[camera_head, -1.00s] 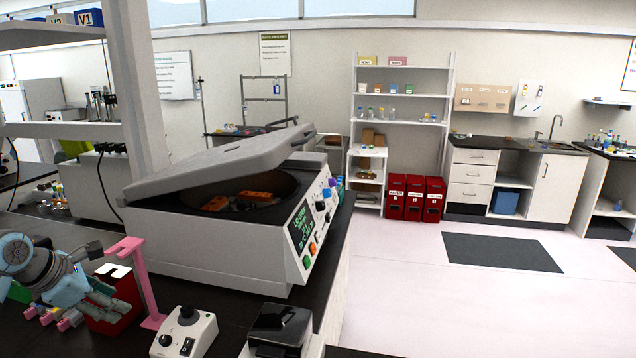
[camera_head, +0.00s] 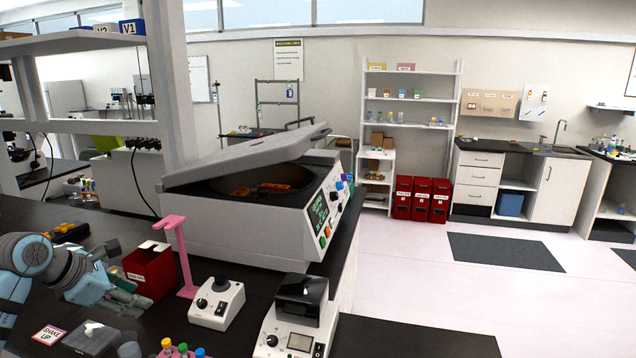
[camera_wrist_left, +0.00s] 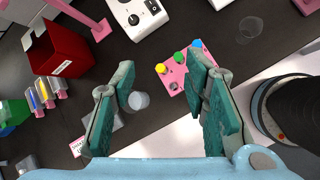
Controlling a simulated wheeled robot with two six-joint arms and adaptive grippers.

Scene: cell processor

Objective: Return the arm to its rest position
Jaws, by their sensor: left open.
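My left arm (camera_head: 40,270) comes in from the left, bent low over the dark bench. Its gripper (camera_head: 122,300) is in front of the red box (camera_head: 150,272). In the left wrist view, my gripper (camera_wrist_left: 163,78) has its two teal fingers spread wide, with nothing between them. Beyond the fingers lie the bench top and a pink rack (camera_wrist_left: 172,79) with coloured caps, which are below and apart from the gripper. My right gripper is not in view.
A grey centrifuge (camera_head: 250,232) stands with its lid raised. A pink stand (camera_head: 182,258), a white knobbed device (camera_head: 217,303) and a black-topped device (camera_head: 297,325) are near the gripper. A "shake up" card (camera_head: 48,334) lies at the front left. Open floor is at the right.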

